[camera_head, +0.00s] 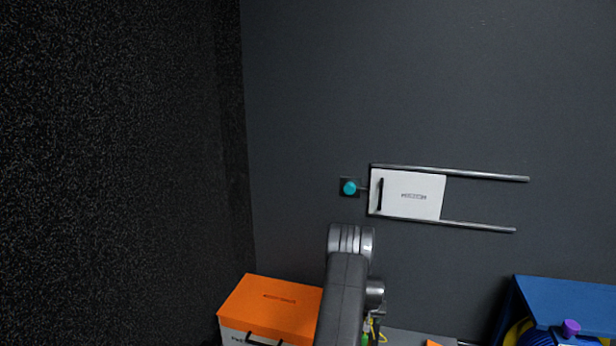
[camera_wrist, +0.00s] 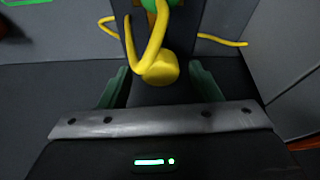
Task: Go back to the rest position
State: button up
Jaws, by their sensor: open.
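My gripper (camera_wrist: 157,80) shows in the wrist view with its two dark green fingers apart, one on each side. A yellow round-ended piece (camera_wrist: 160,68) with a yellow loop and a bit of green above it shows between the fingers in the picture. I cannot tell how far it is from them, and nothing is seen clamped. In the head view my arm reaches up from the bottom edge and bends at the middle. My gripper is hidden there; bits of yellow and green show beside the arm at the bottom.
A white sliding panel (camera_head: 412,207) on two metal rails and a teal knob (camera_head: 349,187) are on the dark wall. An orange-topped box (camera_head: 262,299) is left of my arm. A blue shelf (camera_head: 571,301) with a purple-capped item (camera_head: 570,328) is at lower right. The upper wall is clear.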

jog(key=shift+n, duration=0.4)
jog(key=shift+n+y, duration=0.3)
jog(key=shift+n, duration=0.2)
jog(key=shift+r+n, duration=0.1)
jog(key=shift+n, duration=0.3)
